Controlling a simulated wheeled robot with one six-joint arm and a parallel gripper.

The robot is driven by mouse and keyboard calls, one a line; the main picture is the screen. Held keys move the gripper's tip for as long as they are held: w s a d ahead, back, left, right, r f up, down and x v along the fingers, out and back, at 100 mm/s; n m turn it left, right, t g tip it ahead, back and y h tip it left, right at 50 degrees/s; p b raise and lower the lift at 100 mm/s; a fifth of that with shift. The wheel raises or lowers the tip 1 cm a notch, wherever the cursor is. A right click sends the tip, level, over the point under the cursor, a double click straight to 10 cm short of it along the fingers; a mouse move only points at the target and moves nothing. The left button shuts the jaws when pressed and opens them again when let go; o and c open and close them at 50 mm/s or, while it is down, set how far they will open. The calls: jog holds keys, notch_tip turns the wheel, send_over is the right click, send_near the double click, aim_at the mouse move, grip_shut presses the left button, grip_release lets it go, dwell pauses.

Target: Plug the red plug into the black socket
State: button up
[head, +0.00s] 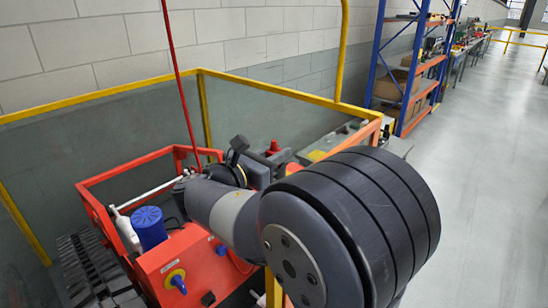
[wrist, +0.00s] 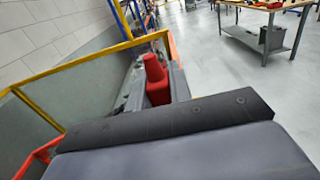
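The red plug (head: 274,147) stands up between the grey fingers of my gripper (head: 270,160), beyond my arm in the head view. In the wrist view the red plug (wrist: 155,78) has a narrow tip and a wider base, and the fingers of my gripper (wrist: 157,92) flank it closely on both sides. My gripper looks shut on it. I cannot make out the black socket for certain. A small black fitting (head: 208,299) shows low on the orange carrier (head: 160,262), but I cannot tell whether it is the socket.
The orange carrier has a blue cap (head: 149,226), a white bottle (head: 124,228) and a blue-and-yellow switch (head: 176,281). A yellow-framed fence (head: 100,140) stands behind. Open floor (head: 475,170) lies right; a bench (wrist: 265,35) stands there.

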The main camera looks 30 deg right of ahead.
grip_shut()
notch_tip(320, 180, up, 10)
jog(key=shift+r, duration=0.1)
jog(key=shift+o, duration=0.5)
grip_release()
grip_shut()
